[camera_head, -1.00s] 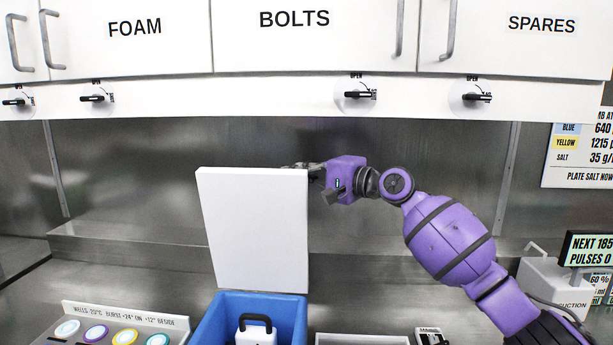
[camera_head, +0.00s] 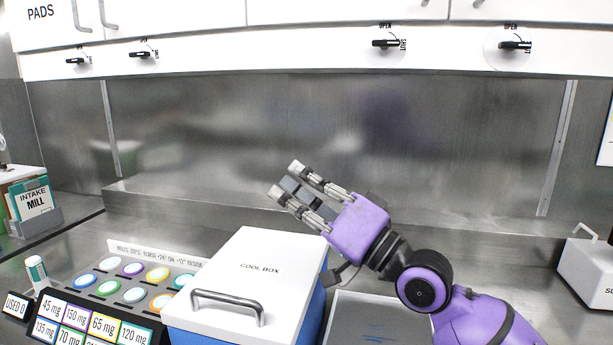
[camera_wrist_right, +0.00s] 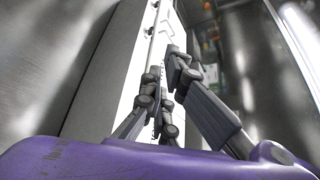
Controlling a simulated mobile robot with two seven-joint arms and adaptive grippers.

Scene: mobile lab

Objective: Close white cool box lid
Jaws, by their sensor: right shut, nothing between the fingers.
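The white cool box lid (camera_head: 250,272), marked COOL BOX and with a grey bar handle (camera_head: 228,305), lies down over the blue cool box body (camera_head: 312,315). The lid covers the opening, so the inside is hidden. My left gripper is in neither view.
A panel of coloured round wells (camera_head: 134,294) stands left of the box, with dose labels in front. White cabinets (camera_head: 345,10) with black latches hang above. The steel back wall (camera_head: 230,140) is bare.

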